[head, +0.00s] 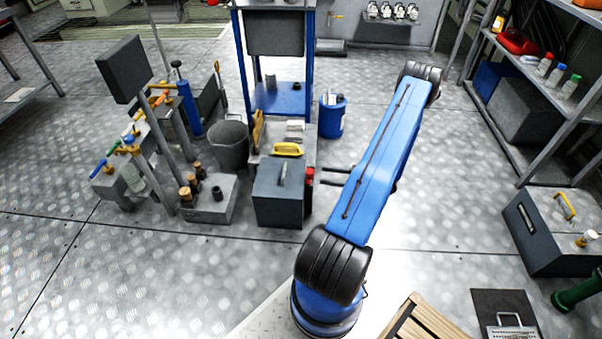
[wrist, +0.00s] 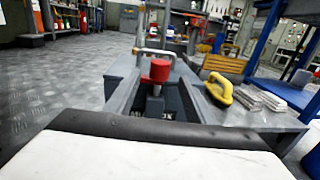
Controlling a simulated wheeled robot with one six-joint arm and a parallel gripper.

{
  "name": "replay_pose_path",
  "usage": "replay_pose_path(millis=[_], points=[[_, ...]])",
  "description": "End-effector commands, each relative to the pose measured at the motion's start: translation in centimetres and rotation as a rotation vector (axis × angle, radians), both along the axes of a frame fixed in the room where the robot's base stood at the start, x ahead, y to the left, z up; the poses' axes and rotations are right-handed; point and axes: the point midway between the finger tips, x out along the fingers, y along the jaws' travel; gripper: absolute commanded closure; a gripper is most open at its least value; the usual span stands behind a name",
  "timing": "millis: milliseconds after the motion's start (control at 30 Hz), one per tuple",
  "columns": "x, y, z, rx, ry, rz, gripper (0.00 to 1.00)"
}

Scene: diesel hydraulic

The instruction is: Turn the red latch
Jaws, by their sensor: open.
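The red latch (head: 309,176) is a short red piece on the right side of a dark grey box (head: 280,196) with a handle on its lid. In the wrist view the latch (wrist: 160,71) is a red, roughly cylindrical knob on a grey stem, near the centre, with the box's pale handle behind it. My gripper (head: 323,176) is just to the right of the latch in the head view, its two dark fingers apart and pointing left at it. A small gap shows between fingertips and latch.
A yellow handle (head: 287,149) lies behind the box, also in the wrist view (wrist: 232,90). A grey bucket (head: 230,140) and a blue canister (head: 332,116) stand nearby. A blue-framed stand (head: 240,70) rises behind. The floor in front of the box is clear.

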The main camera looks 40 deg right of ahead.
Motion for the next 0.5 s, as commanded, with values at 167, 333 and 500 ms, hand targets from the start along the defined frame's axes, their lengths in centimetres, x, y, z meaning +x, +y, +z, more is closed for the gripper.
replay_pose_path(millis=[167, 333, 500], points=[[2.7, 2.0, 0.0, 0.001, 0.001, 0.003, 0.51], [5.1, 3.8, 0.0, 0.001, 0.001, 0.003, 0.51], [7.3, 5.4, 0.0, 0.000, 0.000, 0.003, 0.51]])
